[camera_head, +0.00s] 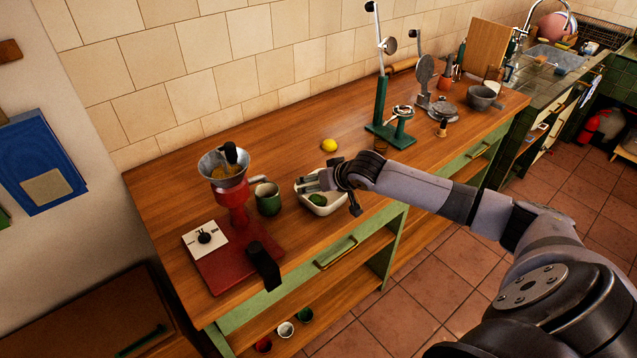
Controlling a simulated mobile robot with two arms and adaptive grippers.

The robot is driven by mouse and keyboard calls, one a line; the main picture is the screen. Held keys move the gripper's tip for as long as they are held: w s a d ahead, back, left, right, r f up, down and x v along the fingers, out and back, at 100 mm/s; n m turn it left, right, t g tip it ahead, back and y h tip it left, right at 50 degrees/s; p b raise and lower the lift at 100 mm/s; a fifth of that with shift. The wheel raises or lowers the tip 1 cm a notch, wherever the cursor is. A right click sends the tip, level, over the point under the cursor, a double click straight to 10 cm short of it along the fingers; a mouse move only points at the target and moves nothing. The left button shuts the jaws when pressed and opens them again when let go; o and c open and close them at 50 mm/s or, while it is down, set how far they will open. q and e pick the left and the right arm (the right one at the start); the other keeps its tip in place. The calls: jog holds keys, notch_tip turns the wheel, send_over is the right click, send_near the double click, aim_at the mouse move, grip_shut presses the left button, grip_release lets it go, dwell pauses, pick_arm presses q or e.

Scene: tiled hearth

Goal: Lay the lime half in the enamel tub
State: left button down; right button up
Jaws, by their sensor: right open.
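The white enamel tub (321,210) stands near the front edge of the wooden counter. A small green piece that looks like the lime half (317,200) lies inside it, toward the front wall. My right gripper (308,183) reaches in from the right, over the back part of the tub. Its jaws are open and the green piece is apart from them, just below in the picture. The gripper and wrist hide part of the tub's back and right rim. My left gripper is not in view.
A dark green mug (267,198) stands close left of the tub, beside a red coffee grinder (236,203). A yellow lemon (329,145) lies behind the tub. A green lever press (389,125) stands at the right. The counter between lemon and grinder is mostly clear.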

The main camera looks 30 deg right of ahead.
jog(key=shift+s, duration=0.1)
jog(key=v, duration=1.2)
